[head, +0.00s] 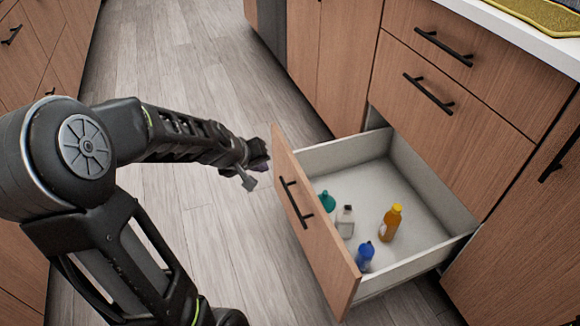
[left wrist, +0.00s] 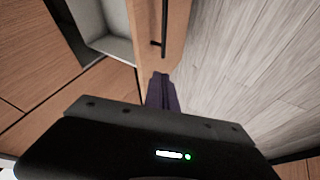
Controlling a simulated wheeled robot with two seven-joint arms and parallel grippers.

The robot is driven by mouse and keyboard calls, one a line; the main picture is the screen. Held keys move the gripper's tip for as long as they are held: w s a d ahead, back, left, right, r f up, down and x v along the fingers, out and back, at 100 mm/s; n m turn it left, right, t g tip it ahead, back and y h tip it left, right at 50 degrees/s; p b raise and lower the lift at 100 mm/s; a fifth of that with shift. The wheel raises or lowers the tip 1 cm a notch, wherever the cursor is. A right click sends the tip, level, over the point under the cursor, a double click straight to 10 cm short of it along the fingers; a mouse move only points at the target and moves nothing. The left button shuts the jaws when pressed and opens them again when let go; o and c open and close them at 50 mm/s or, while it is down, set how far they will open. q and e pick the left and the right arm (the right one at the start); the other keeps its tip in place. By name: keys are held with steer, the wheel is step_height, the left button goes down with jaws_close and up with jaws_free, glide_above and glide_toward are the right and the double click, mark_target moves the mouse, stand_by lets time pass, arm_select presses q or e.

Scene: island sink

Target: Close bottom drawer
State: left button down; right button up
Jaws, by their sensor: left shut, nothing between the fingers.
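The bottom drawer (head: 368,150) is pulled far out, its wooden front (head: 310,225) facing left and its black bar handle (head: 296,201) on the outer face. In the left wrist view the drawer front (left wrist: 172,40) runs up the middle with the handle (left wrist: 164,25) beside it. My left gripper (head: 262,160) is shut and empty, at the far end of the drawer front. In the left wrist view its fingers (left wrist: 162,90) point at the front's end; I cannot tell if they touch it. My right gripper is in neither view.
The drawer holds a teal bottle (head: 327,201), a white bottle (head: 345,221), an orange bottle (head: 391,222) and a blue bottle (head: 365,256). Above it is a shut drawer (head: 430,100). Facing cabinets (head: 30,60) stand at the left. The wooden floor (head: 185,75) between is clear.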

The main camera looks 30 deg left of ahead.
arm_select(q)
steer(key=shift+f, duration=0.1)
steer(key=b, duration=0.3)
glide_toward(294, 172)
steer(key=f, duration=0.1)
steer(key=w+f, duration=0.1)
steer(key=w+a+f, duration=0.1)
steer(key=shift+f, duration=0.35)
steer(key=shift+w+d+f, duration=0.15)
steer(key=shift+w+d, duration=0.1)
steer(key=shift+w, duration=0.2)
